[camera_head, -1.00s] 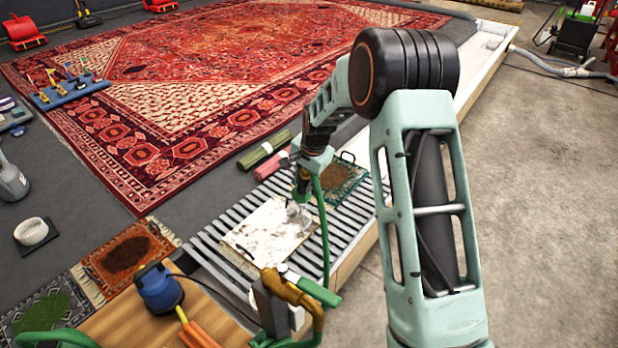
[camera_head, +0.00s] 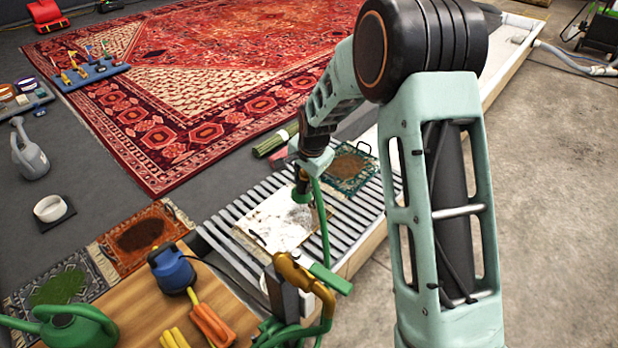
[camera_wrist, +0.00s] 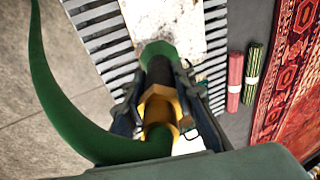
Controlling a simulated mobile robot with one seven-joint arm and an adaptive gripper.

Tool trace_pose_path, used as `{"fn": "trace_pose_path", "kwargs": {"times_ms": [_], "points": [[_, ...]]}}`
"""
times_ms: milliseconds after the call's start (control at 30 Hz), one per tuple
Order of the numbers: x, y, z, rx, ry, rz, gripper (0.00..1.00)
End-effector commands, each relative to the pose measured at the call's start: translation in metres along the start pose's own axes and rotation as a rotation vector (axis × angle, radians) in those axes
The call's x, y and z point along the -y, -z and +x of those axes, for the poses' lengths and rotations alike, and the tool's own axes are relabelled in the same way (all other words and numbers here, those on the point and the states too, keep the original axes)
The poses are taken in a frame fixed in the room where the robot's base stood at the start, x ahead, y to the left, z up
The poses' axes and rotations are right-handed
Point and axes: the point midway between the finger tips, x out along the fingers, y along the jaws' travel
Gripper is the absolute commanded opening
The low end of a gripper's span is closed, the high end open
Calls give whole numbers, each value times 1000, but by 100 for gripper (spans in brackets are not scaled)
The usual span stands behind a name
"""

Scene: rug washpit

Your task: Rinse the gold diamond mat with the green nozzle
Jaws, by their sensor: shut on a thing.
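A mat largely covered in white (camera_head: 272,222) lies on the slatted rack, with beige showing at its edges and grey specks near the nozzle. The white hides its pattern, so I cannot tell whether it is the gold diamond mat. My gripper (camera_head: 302,186) is shut on the green nozzle, over the mat's far right part. In the wrist view, my gripper (camera_wrist: 166,105) closes around the nozzle (camera_wrist: 158,52), which has a green tip, dark barrel and yellow collar. Its tip points at the white mat (camera_wrist: 150,18). A green hose (camera_wrist: 65,105) trails from it.
A green-bordered mat with a brown stain (camera_head: 350,172) lies farther along the slatted rack (camera_head: 345,225). A brass tap (camera_head: 297,272), blue pump (camera_head: 171,268) and green watering can (camera_head: 75,326) stand in front. Rolled mats (camera_wrist: 235,80) lie beside the rack.

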Motion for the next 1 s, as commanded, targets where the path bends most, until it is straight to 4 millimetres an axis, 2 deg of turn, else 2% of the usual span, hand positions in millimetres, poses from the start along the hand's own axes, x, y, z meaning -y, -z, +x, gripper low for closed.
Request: {"fn": "trace_pose_path", "kwargs": {"times_ms": [1000], "points": [[3, -71, -12, 0, 1, -2, 0]]}}
